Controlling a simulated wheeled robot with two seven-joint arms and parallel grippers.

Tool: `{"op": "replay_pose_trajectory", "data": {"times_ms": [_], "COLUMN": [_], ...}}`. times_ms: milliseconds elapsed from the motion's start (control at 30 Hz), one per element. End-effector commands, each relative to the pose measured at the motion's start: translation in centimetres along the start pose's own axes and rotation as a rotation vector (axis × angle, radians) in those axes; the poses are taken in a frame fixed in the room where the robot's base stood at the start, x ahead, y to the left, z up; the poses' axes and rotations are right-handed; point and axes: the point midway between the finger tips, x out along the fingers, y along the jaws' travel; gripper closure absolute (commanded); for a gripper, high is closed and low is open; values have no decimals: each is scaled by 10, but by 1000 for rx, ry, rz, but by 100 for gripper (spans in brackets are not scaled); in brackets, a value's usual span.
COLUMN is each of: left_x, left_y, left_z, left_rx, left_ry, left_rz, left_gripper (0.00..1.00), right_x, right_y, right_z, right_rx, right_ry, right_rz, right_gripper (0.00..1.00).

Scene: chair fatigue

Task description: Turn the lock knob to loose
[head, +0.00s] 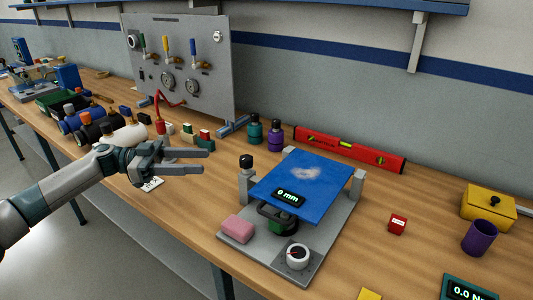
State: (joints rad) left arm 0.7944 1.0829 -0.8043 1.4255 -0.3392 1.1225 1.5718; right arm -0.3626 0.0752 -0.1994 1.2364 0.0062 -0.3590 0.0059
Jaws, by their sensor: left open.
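A black-topped knob (246,161) stands on the fixture's left post. A blue plate (310,184) lies across the fixture, with a small display reading 0 mm (288,197). My left gripper (208,157) is open and empty, above the table to the left of the fixture. Its fingers point right, apart from both knobs. My right gripper is not in view.
A pink block (238,229) lies on the base plate's left side. A red spirit level (349,149) and two dark-capped bottles (275,136) stand behind. Bare wood lies left of the fixture.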

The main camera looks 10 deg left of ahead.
Motion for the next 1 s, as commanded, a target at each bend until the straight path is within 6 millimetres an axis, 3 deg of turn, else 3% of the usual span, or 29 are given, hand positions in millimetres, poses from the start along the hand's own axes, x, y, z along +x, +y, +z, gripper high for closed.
{"op": "replay_pose_trajectory", "data": {"times_ms": [333,567,767,1000], "left_x": [0,5,24,64], "left_y": [0,0,1,1], "left_z": [0,-1,-2,-3], "left_rx": [0,0,-1,-1], "left_ry": [0,0,2,2], "left_rz": [0,2,3,3], "left_gripper": [54,54,54,54], "right_x": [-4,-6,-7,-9], "right_y": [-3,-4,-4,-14], "right_z": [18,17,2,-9], "right_rx": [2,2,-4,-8], "right_ry": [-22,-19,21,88], "right_rz": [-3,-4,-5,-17], "right_gripper": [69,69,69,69]}}
